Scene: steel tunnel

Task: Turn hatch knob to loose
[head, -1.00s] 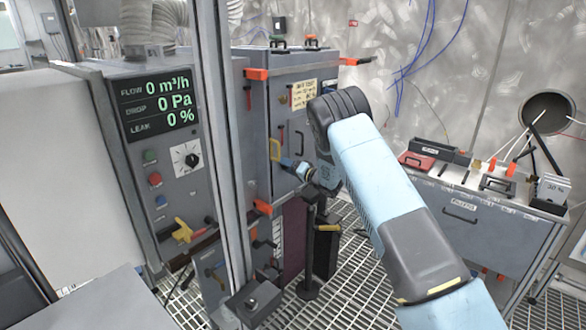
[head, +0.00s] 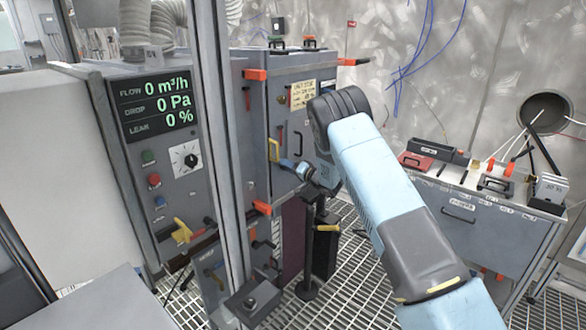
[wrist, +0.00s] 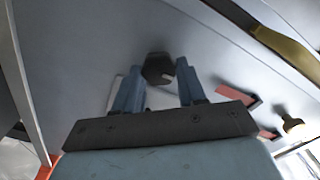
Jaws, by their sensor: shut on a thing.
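The hatch knob (wrist: 157,68) is a small dark faceted knob on a grey panel, in the upper middle of the wrist view. My gripper (wrist: 158,80) has its two blue fingers on either side of it, shut on it. In the head view my gripper (head: 286,164) reaches the front of the grey cabinet (head: 287,88), close to a yellow handle (head: 274,150). The knob is too small and too covered there to make out. Any mark showing its turn cannot be read.
A grey bench (head: 470,215) with tools is at the right. Grated floor lies between.

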